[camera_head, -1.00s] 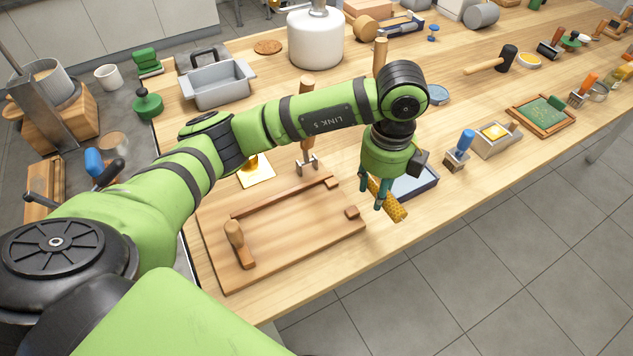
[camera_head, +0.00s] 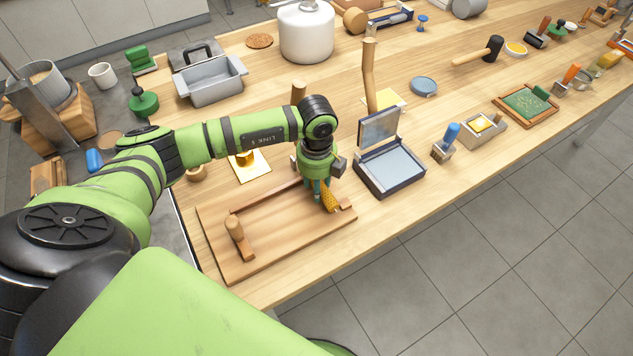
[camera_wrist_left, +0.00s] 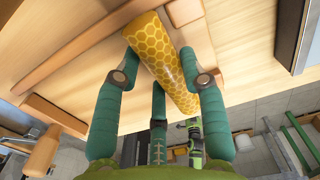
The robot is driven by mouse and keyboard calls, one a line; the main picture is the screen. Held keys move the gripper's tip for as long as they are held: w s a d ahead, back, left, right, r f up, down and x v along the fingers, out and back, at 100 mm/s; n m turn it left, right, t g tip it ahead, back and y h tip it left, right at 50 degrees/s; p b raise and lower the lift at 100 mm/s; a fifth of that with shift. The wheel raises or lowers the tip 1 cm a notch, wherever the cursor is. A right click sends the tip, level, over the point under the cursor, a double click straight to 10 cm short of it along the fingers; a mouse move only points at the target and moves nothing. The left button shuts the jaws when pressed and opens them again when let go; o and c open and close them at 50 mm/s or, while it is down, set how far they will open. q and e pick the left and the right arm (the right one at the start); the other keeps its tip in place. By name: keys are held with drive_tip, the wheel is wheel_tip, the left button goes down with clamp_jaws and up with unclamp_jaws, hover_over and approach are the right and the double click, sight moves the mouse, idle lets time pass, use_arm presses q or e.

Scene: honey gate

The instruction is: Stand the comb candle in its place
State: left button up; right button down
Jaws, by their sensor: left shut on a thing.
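The comb candle (camera_head: 329,201) is a yellow cylinder with a honeycomb pattern. My left gripper (camera_head: 321,190) is shut on it, above the right part of a wooden board (camera_head: 290,245). The candle is tilted in the head view. In the left wrist view the candle (camera_wrist_left: 163,52) runs diagonally between the green fingers of my left gripper (camera_wrist_left: 160,85). I cannot tell if it touches the board. A yellow square (camera_head: 255,172) with a small golden thing on it lies behind the board, partly hidden by my arm. My right gripper is not in view.
The board has a raised strip, a wooden knob (camera_head: 236,235) and a small block (camera_head: 346,203). Right of it stands an open dark-framed box (camera_head: 390,170). A blue-handled brush (camera_head: 446,143) is further right. A tall wooden post (camera_head: 368,75) stands behind. The board's front is clear.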

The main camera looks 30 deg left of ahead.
use_arm(q)
drive_tip(key=shift+s+f, duration=0.35)
drive_tip(key=shift+f, duration=0.25)
clamp_jaws()
drive_tip(key=o, duration=1.3)
unclamp_jaws()
drive_tip(key=shift+w, duration=0.25)
drive_tip(key=shift+b, duration=0.4)
wheel_tip(320, 180, up, 6)
drive_tip(key=shift+w+r+b, duration=0.15)
drive_tip(key=shift+r+b, duration=0.05)
drive_tip(key=shift+b, duration=1)
drive_tip(key=shift+r, duration=0.5)
drive_tip(key=shift+d, duration=0.1)
